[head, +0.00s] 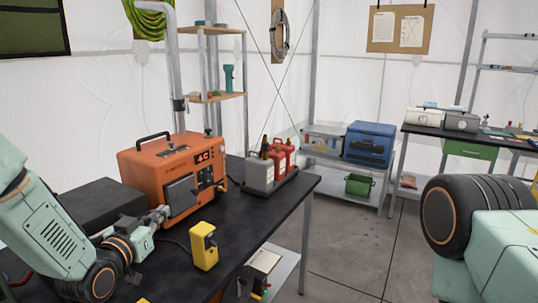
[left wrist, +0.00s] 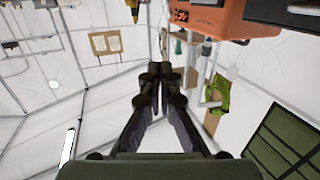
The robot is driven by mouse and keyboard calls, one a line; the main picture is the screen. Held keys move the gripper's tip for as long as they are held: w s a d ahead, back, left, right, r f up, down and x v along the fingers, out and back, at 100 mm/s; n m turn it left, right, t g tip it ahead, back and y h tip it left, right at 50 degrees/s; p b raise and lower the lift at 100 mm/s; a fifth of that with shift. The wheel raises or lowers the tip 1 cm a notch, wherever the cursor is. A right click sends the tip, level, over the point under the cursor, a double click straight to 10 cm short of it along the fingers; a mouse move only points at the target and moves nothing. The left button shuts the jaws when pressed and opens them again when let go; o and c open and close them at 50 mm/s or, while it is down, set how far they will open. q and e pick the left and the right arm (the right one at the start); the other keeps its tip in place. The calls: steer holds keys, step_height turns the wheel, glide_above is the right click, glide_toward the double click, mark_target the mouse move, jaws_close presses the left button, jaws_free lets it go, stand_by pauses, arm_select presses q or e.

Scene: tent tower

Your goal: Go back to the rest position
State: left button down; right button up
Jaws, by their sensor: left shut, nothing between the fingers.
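My left arm comes in from the left over the black table (head: 268,232). My left gripper (head: 159,215) is close in front of the orange box (head: 158,176) with its dark panel and red display; I cannot tell whether it touches the box. In the left wrist view the gripper's dark fingers (left wrist: 171,38) are together with nothing between them. The orange box also shows at the top of that view (left wrist: 215,18). At the right of the head view is part of my right arm; its gripper is out of view.
A yellow device (head: 204,247) stands on the table right of my left wrist. Red and grey canisters (head: 262,174) stand in a tray farther back. The floor (head: 345,255) between the table and my right arm is clear.

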arm_select(q)
steer(key=s+d+f+n+g+y, duration=0.3)
steer(key=s+f+g, duration=0.6)
steer(key=s+f, duration=1.45)
steer(key=s+f+g, duration=0.3)
steer(key=s+g, duration=0.1)
steer(key=s, duration=0.8)
steer(key=s+f+g, duration=0.3)
steer(key=s+g, duration=0.1)
steer(key=s, duration=0.8)
step_height(320, 180, down, 11)
steer(key=w+b, duration=0.1)
steer(key=b, duration=0.9)
steer(key=shift+w+r, duration=0.2)
arm_select(e)
step_height(320, 180, down, 10)
steer(key=shift+s+f, duration=0.25)
steer(key=shift+s, duration=0.2)
arm_select(q)
steer(key=shift+s+r, duration=0.1)
arm_select(e)
steer(key=shift+s+r, duration=0.1)
